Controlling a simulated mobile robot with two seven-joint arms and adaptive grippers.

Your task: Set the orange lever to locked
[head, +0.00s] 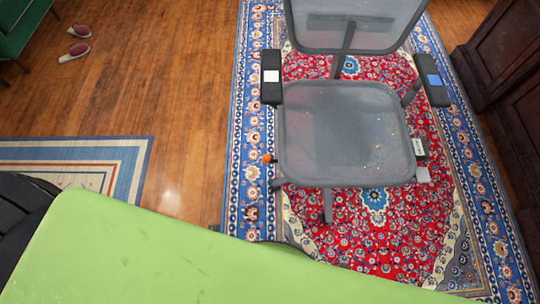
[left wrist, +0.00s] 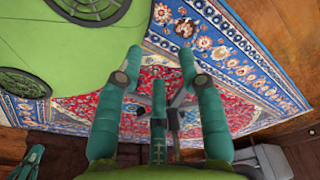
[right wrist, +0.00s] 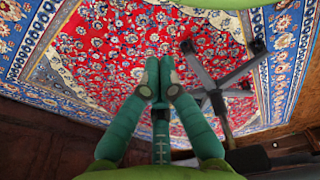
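A grey mesh office chair (head: 345,130) stands on the red and blue patterned rug. The small orange lever (head: 267,158) sticks out at the left edge of its seat, below the left armrest. I cannot tell its setting from its pose. My left gripper (left wrist: 160,56) is open and empty, its green fingers spread, with the rug and part of the chair base (left wrist: 180,108) beyond. My right gripper (right wrist: 160,62) has its fingertips together with nothing seen between them, left of the chair's dark legs (right wrist: 216,90). Neither gripper is in the head view. The lever is not discernible in the wrist views.
A dark wood cabinet (head: 505,100) stands at the right. Slippers (head: 76,50) lie far left. Bare wood floor (head: 180,110) is free left of the rug.

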